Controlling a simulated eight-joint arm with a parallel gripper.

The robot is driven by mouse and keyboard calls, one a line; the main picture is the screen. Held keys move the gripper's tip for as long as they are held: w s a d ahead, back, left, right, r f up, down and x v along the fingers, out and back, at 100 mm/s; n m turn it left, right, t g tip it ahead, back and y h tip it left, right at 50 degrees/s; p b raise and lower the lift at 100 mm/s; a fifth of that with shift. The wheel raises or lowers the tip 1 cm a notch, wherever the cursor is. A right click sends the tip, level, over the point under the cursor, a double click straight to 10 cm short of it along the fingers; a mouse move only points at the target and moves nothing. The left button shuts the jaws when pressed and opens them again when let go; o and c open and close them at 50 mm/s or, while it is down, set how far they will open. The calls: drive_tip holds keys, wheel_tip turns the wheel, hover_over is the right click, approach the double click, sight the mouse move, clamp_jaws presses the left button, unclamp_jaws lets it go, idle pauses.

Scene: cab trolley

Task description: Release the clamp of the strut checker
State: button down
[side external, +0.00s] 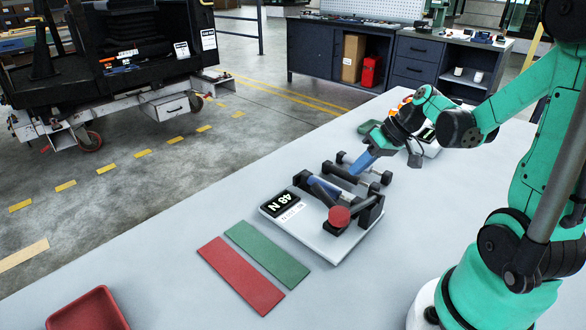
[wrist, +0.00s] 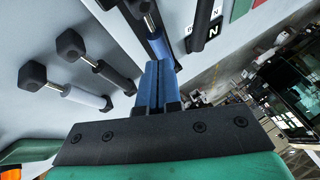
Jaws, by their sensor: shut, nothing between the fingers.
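The strut checker (side external: 325,248) is a pale plate on the table in the side view, with a black display (side external: 281,203) reading 48 N. Its clamp has a black bar with a red knob (side external: 339,216) at the near end. A blue-and-black strut (side external: 324,188) lies in the checker; its blue body also shows at the top of the wrist view (wrist: 157,45). My gripper (side external: 357,167) is shut and empty, its blue fingers pointing down just beyond the checker. In the wrist view its fingers (wrist: 158,75) are together. I cannot tell whether they touch anything.
Loose struts (side external: 364,166) with black ends lie behind the checker, close to my gripper. A red mat (side external: 240,276) and a green mat (side external: 268,255) lie in front. A red bin (side external: 88,310) stands at the lower left. The table's left side is largely clear.

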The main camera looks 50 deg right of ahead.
sight(326, 202)
drive_tip(key=x, duration=0.2)
drive_tip(key=shift+w+a+f, duration=0.1)
drive_tip(key=shift+a+f, duration=0.15)
drive_tip(key=shift+w+a+f, duration=0.1)
drive_tip(key=shift+w+a, duration=0.1)
drive_tip(key=shift+a, duration=0.4)
drive_tip(key=shift+w+a+f, duration=0.1)
drive_tip(key=shift+w+a, duration=0.1)
drive_tip(key=shift+a, duration=0.35)
drive_tip(key=shift+w+a, duration=0.15)
drive_tip(key=shift+a, duration=0.35)
drive_tip(key=shift+w+a+n+g+y, duration=0.25)
drive_tip(key=shift+n+y, duration=0.05)
drive_tip(key=shift+n, duration=0.3)
drive_tip(key=shift+w+a+n+g+y, duration=0.2)
drive_tip(key=shift+w+n+g+y, duration=0.1)
drive_tip(key=shift+n, duration=0.3)
drive_tip(key=shift+a, duration=0.25)
